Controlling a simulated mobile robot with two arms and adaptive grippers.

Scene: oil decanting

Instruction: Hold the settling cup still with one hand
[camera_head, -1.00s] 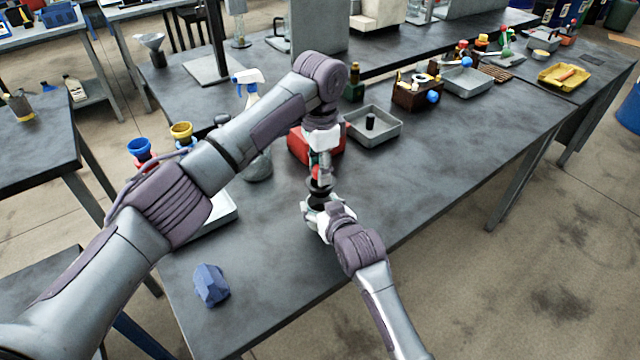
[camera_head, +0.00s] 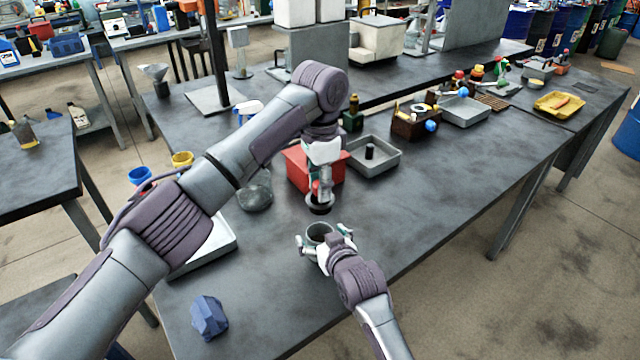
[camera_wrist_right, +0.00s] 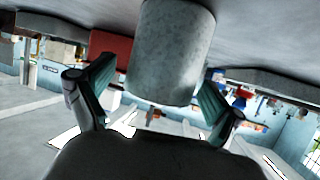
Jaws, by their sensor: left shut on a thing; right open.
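The settling cup (camera_head: 319,231) is a grey, open-topped cylinder standing upright on the table near its front edge. My right gripper (camera_head: 325,246) is open, with its fingers on either side of the cup. In the right wrist view, the cup (camera_wrist_right: 170,55) fills the gap between the two green-padded fingers (camera_wrist_right: 155,88); firm contact cannot be made out. My left gripper (camera_head: 321,185) points down just beyond the cup, shut on a dark round piece (camera_head: 320,208). The piece is above and behind the cup's rim, apart from it. The jaws partly hide how it is held.
A red box (camera_head: 300,170) and a grey tray (camera_head: 388,163) with a small black cylinder stand behind my grippers. A glass flask (camera_head: 256,192) and a pale tray (camera_head: 215,245) are at left. A blue lump (camera_head: 209,317) lies front left. The table right of the cup is clear.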

